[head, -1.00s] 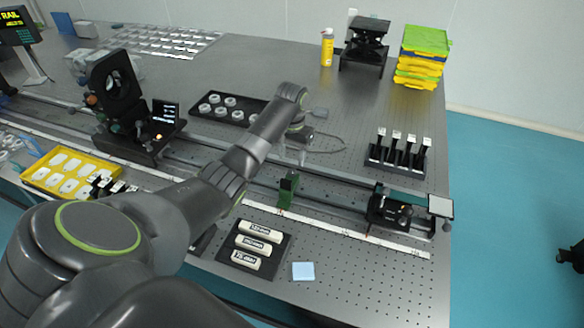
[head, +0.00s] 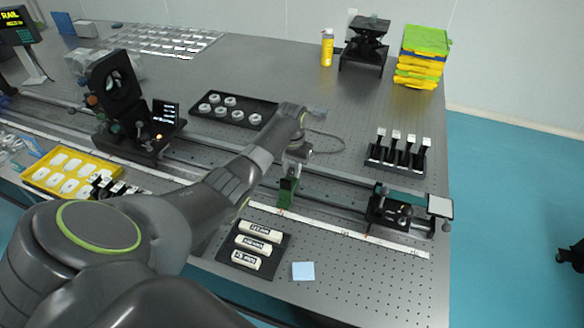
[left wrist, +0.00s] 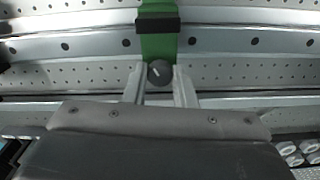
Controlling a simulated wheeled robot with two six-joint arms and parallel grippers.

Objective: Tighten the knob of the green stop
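The green stop (head: 286,192) stands on the rail near the middle of the head view. It also shows at the top of the left wrist view (left wrist: 158,42), with a dark band across it. Its dark round knob (left wrist: 159,73) carries a white line. My left gripper (head: 292,172) reaches down right by the stop. In the left wrist view the two fingers of my left gripper (left wrist: 159,78) stand one on each side of the knob, very close to it. I cannot tell whether they touch it. My right gripper is not in view.
On the rail stand a black mount (head: 118,88) at left and another carriage (head: 392,208) at right. A black tray with white rings (head: 232,108) lies behind the arm. A tray of labelled white cylinders (head: 254,246) and a light blue pad (head: 303,271) lie in front.

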